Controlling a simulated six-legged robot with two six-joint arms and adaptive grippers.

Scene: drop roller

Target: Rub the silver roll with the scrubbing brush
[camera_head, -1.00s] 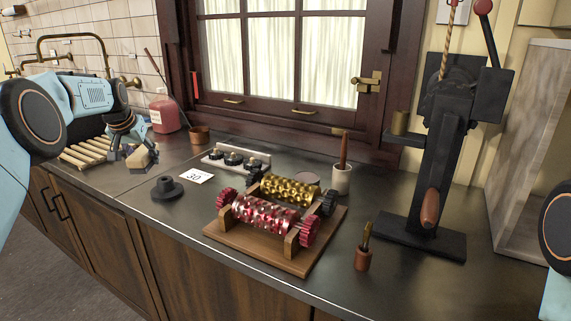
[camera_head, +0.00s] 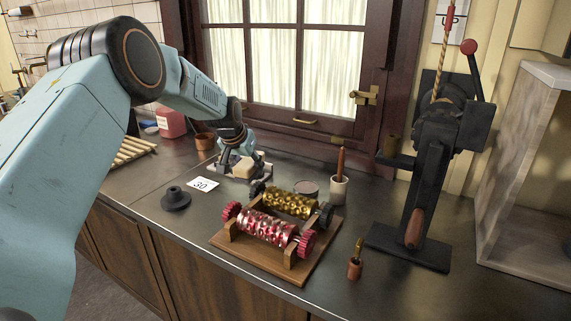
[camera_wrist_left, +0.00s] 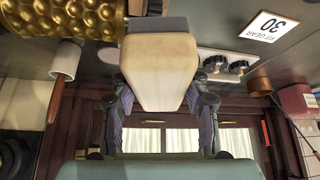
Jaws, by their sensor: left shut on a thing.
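My left gripper (camera_head: 236,158) is shut on the scrubbing brush (camera_head: 243,169), a pale wooden block. In the left wrist view the brush (camera_wrist_left: 160,68) sits between the two fingers, with a dark grey part at its far end. The brush is in the air behind and left of the rollers. The front roll (camera_head: 265,226) is shiny and patterned, silver with red tints, between red gears on a wooden stand (camera_head: 290,270). A gold roll (camera_head: 290,203) lies behind it and also shows large in the left wrist view (camera_wrist_left: 95,15). My right gripper is out of view.
A white cup (camera_head: 338,190) with a brown handle stands right of the gold roll. A black press (camera_head: 428,190) stands further right. A dark round piece (camera_head: 176,199) and a "30" card (camera_head: 203,185) lie left.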

